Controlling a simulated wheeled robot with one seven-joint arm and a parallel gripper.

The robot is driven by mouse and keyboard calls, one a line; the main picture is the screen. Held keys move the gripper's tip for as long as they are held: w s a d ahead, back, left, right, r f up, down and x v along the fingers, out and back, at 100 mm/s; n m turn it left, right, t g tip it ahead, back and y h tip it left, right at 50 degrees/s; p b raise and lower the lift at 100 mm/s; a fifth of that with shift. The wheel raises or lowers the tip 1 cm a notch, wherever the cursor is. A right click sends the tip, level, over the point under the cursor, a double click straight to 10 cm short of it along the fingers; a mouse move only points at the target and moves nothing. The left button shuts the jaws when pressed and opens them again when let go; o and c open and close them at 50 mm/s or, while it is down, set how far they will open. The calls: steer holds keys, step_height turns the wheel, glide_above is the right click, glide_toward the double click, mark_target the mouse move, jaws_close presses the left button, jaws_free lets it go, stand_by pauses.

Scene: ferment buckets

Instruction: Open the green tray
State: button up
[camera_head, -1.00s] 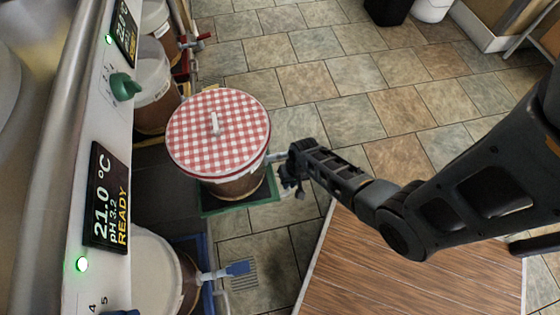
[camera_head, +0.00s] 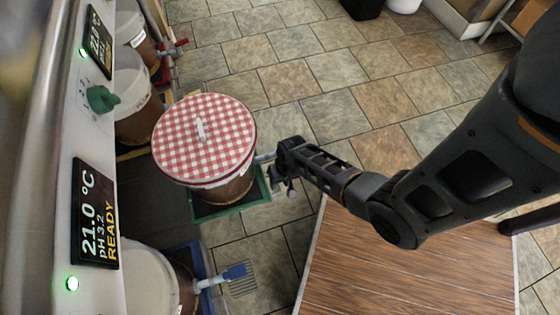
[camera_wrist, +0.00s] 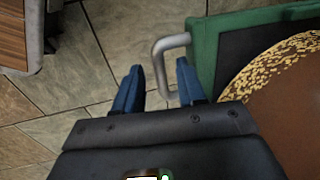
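The green tray (camera_head: 236,207) is under the bucket with the red-and-white checked lid (camera_head: 204,138). In the wrist view its green rim (camera_wrist: 205,45) and grey bar handle (camera_wrist: 158,60) show at upper right. My gripper (camera_head: 284,188) hangs beside the tray's right side in the head view, its fingers small and partly hidden there. In the wrist view my gripper (camera_wrist: 160,75) is open, with blue fingers apart. The handle's bar appears between the fingertips, nearer the right finger. I cannot tell whether it is touched or at finger depth.
A blue tray (camera_head: 205,262) with another bucket and a blue-handled tap (camera_head: 234,272) lies at the lower left. A wooden-topped surface (camera_head: 400,270) is at the lower right. The control panel (camera_head: 92,215) edges the left. Tiled floor beyond the bucket is open.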

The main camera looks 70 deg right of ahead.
step_height(320, 180, up, 8)
steer(key=s+p, duration=0.1)
steer(key=p, duration=0.2)
steer(key=shift+d+f, duration=0.25)
steer(key=shift+d, duration=0.15)
steer(key=shift+s, duration=0.1)
steer(key=s+a+r+n+t+h, duration=0.1)
steer(key=s+a+r+n+t, duration=0.2)
steer(key=r, duration=0.5)
steer(key=s+a+r+n+t+h, duration=0.1)
steer(key=s+a+r+n+t, duration=0.2)
steer(key=r, duration=0.5)
steer(key=s+a+r+n+t+h, duration=0.1)
steer(key=s+a+r+n+t, duration=0.2)
steer(key=r, duration=0.5)
steer(key=a+r+t+p, duration=0.1)
steer(key=r+p, duration=0.3)
steer(key=r, duration=0.7)
steer(key=a+r+n+t+y+p, duration=0.1)
steer(key=a+r+p, duration=0.2)
steer(key=r, duration=0.8)
steer(key=s+a+r+t+p, duration=0.1)
steer(key=r+p, duration=0.4)
steer(key=r, duration=0.6)
steer(key=shift+a+n+t+y+p, duration=0.35)
steer(key=shift+a+t, duration=0.25)
steer(key=shift+a, duration=0.35)
